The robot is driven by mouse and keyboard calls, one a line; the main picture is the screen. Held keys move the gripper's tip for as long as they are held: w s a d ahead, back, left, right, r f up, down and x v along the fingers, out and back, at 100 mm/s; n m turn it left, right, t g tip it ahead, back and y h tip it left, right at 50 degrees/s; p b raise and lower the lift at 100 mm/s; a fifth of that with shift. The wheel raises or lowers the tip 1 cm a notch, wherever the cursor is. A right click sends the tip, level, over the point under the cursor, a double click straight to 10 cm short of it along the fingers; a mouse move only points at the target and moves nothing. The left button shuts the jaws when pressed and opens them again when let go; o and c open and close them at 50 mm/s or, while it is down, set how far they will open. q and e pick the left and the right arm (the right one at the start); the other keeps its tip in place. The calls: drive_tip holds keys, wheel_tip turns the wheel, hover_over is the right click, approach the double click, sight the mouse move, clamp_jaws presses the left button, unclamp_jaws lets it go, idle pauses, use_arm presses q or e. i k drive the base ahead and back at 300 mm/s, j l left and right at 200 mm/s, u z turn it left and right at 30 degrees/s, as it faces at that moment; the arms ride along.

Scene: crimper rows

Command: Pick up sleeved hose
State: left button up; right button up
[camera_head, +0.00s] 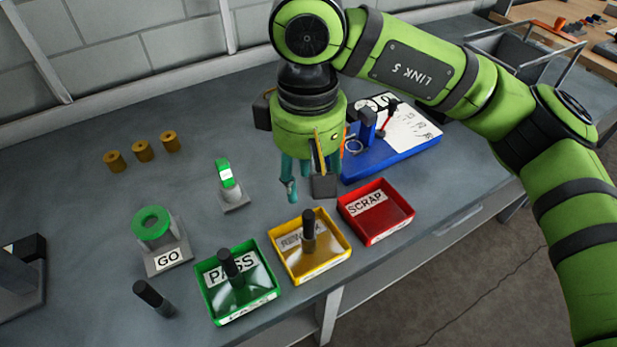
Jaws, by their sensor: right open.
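My right gripper (307,187) hangs from the green arm over the middle of the table, behind the yellow and red trays. Its teal fingers are apart. No hose shows between them, though the wrist and fingers hide part of the table there. Dark hose-like pieces stand in the green PASS tray (267,290) and the yellow tray (338,258): one piece (229,264) in the green, one (309,230) in the yellow. A third dark piece (153,297) leans on the table at front left. I cannot tell which is sleeved. My left gripper is not in view.
The red SCRAP tray (384,222) looks empty. A GO block (168,259) with a green ring and a small green-topped stand (229,184) are left of the gripper. Three brass cylinders (142,151) stand behind. A blue-based board (397,150) lies behind right.

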sight(157, 302)
drive_tip(key=u, duration=1.4)
